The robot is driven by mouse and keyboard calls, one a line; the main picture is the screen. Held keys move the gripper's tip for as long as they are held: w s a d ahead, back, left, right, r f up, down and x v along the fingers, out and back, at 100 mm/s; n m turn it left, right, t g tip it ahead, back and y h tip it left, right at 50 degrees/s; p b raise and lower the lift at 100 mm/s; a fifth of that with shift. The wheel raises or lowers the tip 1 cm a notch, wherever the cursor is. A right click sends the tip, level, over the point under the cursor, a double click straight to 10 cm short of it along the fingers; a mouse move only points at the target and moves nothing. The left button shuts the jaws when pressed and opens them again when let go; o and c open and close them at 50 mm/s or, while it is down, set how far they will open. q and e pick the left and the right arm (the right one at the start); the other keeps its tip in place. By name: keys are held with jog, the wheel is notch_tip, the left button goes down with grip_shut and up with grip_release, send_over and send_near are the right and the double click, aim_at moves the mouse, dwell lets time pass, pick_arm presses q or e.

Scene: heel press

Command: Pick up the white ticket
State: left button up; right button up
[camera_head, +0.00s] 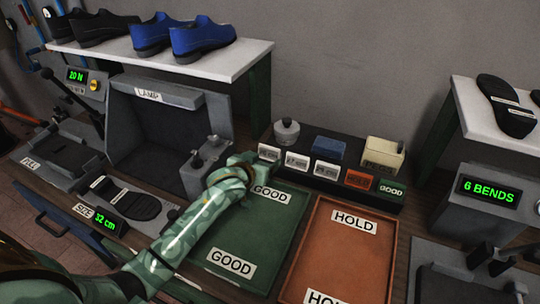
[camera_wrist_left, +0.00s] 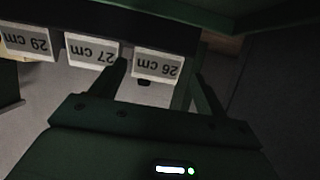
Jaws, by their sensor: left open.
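Several white tickets stand in a row on the front of a black rack. The leftmost white ticket (camera_head: 269,152), a middle one (camera_head: 297,160) and a third (camera_head: 326,170) show in the head view. In the left wrist view they appear upside down: a 26 cm ticket (camera_wrist_left: 158,64), a 27 cm ticket (camera_wrist_left: 91,51) and a 29 cm ticket (camera_wrist_left: 27,41). My left gripper (camera_head: 246,158) is beside the leftmost ticket. In the wrist view its open fingers (camera_wrist_left: 161,76) point toward the 26 cm ticket, which shows between them. My right gripper is out of view.
An orange ticket (camera_head: 359,179) and a green GOOD ticket (camera_head: 390,188) share the rack (camera_head: 340,190). A green GOOD tray (camera_head: 256,220) and an orange HOLD tray (camera_head: 345,255) lie in front. A grey lamp box (camera_head: 150,130) stands left of my arm.

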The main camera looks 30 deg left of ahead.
aim_at(268, 154)
pick_arm(q)
jog(key=b+x, duration=0.1)
jog(key=x, duration=0.3)
jog(key=shift+w+d, duration=0.15)
jog(key=shift+w, duration=0.2)
jog(key=shift+s+r, duration=0.1)
jog(key=shift+r, duration=0.1)
jog(key=c, duration=0.7)
jog(key=shift+c, duration=0.2)
